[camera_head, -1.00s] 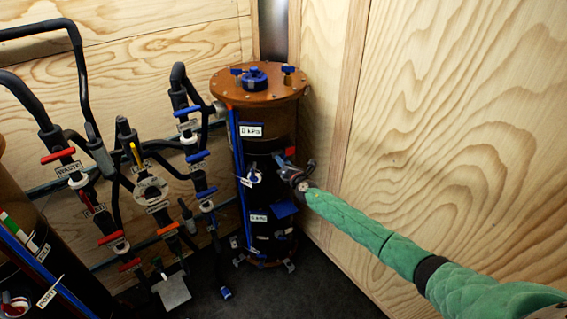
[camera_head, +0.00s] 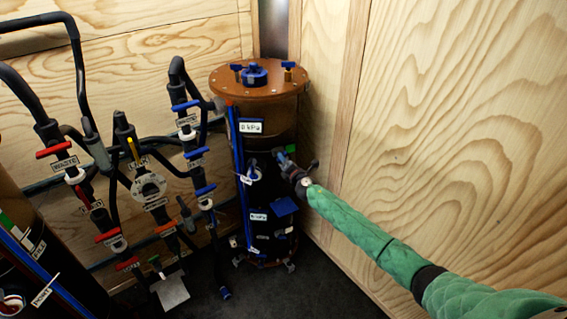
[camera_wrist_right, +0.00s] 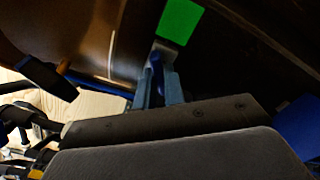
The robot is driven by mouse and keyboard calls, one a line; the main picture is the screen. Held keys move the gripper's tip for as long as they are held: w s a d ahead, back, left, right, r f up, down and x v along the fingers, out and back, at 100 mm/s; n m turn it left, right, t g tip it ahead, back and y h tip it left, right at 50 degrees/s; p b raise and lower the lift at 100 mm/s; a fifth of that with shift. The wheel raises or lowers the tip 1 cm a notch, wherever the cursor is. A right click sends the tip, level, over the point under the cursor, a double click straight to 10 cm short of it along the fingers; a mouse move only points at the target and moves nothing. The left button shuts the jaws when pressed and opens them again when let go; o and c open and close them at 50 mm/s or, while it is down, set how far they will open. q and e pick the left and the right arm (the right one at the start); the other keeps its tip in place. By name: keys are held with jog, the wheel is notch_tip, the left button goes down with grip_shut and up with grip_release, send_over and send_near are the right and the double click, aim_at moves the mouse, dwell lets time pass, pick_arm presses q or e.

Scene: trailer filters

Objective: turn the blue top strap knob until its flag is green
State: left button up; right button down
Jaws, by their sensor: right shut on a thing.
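The top strap flag shows green in the head view (camera_head: 291,148) and in the right wrist view (camera_wrist_right: 180,21). It sits on the side of the dark filter tank (camera_head: 270,125), just above my right gripper (camera_head: 281,157). In the right wrist view, my right gripper (camera_wrist_right: 159,82) is shut on the blue top strap knob (camera_wrist_right: 156,62), a small part of which shows between the fingers. In the head view the knob is mostly hidden by the gripper. My left gripper is not in view.
The tank has a brown lid (camera_head: 230,83) with blue fittings on top. A lower blue flap (camera_head: 285,206) is on its side. A rack of black pipes with red and blue valve handles (camera_head: 186,105) stands to the left. A wooden wall (camera_head: 460,120) rises close on the right.

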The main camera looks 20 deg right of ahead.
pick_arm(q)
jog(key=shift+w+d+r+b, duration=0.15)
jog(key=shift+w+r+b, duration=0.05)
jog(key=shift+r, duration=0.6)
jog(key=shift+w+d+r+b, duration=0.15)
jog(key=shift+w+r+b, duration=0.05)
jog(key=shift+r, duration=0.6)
pick_arm(e)
jog(key=shift+m, duration=1.3)
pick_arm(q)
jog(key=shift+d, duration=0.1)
pick_arm(e)
jog(key=c, duration=1.5)
grip_release()
jog(key=shift+s, duration=0.2)
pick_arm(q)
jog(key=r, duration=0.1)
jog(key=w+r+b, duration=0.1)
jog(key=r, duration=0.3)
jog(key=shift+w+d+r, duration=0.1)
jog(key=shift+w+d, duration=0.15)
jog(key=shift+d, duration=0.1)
pick_arm(e)
jog(key=s, duration=0.3)
jog(key=s+d, duration=0.1)
jog(key=s, duration=0.3)
jog(key=shift+s+d, duration=0.2)
